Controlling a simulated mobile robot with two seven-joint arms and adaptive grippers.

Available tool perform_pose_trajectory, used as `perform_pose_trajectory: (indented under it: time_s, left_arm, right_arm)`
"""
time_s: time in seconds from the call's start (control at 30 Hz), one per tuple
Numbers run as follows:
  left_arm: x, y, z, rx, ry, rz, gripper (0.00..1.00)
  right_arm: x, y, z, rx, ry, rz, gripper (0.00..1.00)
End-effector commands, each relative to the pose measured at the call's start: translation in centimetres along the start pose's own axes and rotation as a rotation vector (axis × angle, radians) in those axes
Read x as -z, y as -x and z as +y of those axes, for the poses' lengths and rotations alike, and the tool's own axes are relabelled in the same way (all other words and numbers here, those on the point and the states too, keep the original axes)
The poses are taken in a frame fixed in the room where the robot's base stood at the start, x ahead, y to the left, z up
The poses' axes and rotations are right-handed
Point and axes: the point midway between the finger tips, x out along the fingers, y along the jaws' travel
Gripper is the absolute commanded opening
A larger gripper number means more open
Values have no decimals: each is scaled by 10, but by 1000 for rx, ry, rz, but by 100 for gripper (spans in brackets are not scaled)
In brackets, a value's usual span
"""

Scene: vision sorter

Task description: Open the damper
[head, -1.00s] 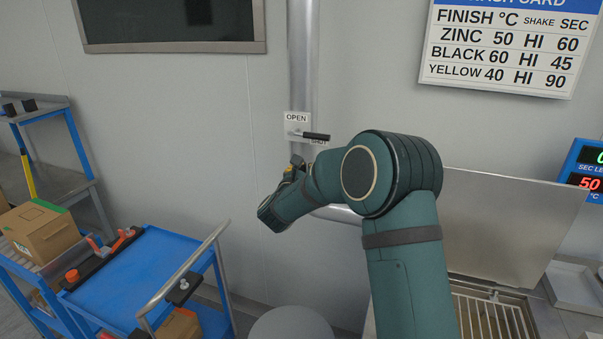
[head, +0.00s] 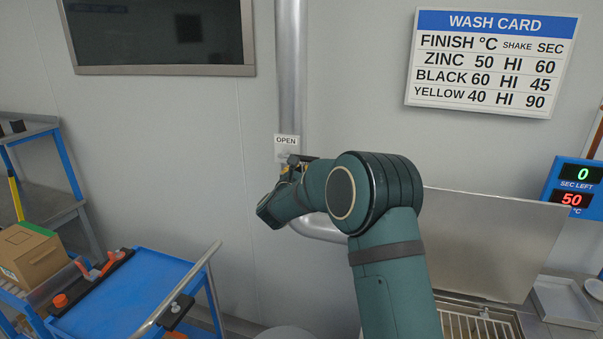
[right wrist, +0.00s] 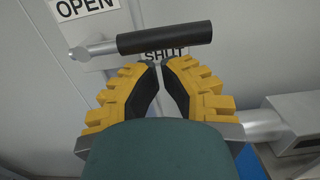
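The damper lever is on the pipe, with a black grip (right wrist: 165,37) on a metal arm that points right, close to level. In the right wrist view it crosses just beyond my right fingertips (right wrist: 160,66), between the OPEN label (right wrist: 85,8) and the SHUT label (right wrist: 163,55). My right gripper's two yellow fingers have black pads, and their tips nearly meet with nothing between them. In the head view the gripper (head: 287,172) is just below the lever, and my arm hides part of it. Contact with the lever cannot be told. My left gripper is out of view.
A vertical grey pipe (head: 291,65) runs down the wall behind the lever. A blue cart (head: 130,290) with a metal rail stands at lower left. A raised metal lid (head: 490,240) and a wire basket (head: 480,325) are at right.

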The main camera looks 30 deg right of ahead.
Motion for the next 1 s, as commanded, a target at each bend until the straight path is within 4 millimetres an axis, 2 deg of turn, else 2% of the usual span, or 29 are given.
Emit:
perform_pose_trajectory:
  time_s: [0.77, 1.0]
  left_arm:
    - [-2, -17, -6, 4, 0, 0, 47]
    - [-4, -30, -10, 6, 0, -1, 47]
  right_arm:
    - [-9, 0, -4, -7, 133, -2, 0]
    - [-16, 0, -6, -13, 236, -3, 0]
